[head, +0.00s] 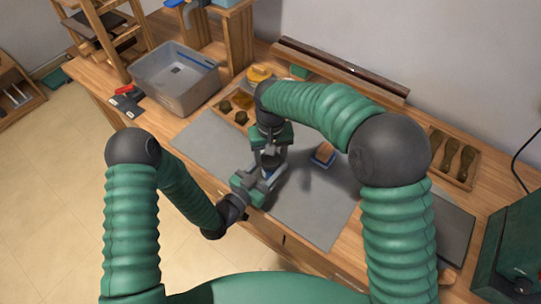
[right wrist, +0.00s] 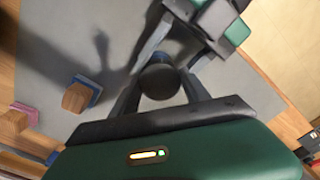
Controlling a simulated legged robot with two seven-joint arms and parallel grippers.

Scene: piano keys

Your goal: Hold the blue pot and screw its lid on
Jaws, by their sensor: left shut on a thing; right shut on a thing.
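The blue pot (head: 267,173) shows as a small blue patch between the fingers of my left gripper (head: 264,178), which is shut on it above the grey mat. The dark round lid (right wrist: 158,81) sits between the fingers of my right gripper (right wrist: 152,88), which is shut on it from above. In the head view the lid (head: 270,161) is directly over the pot. My fingers hide most of the pot, and I cannot tell how the lid's thread sits. My left gripper also shows at the top of the right wrist view (right wrist: 198,25).
A wooden block with a blue base (head: 323,154) stands on the grey mat (head: 310,215), right of the grippers. A grey bin (head: 176,78) is at the back left. A tray of dark knobs (head: 228,110) lies behind. A wooden tray (head: 455,155) is at right.

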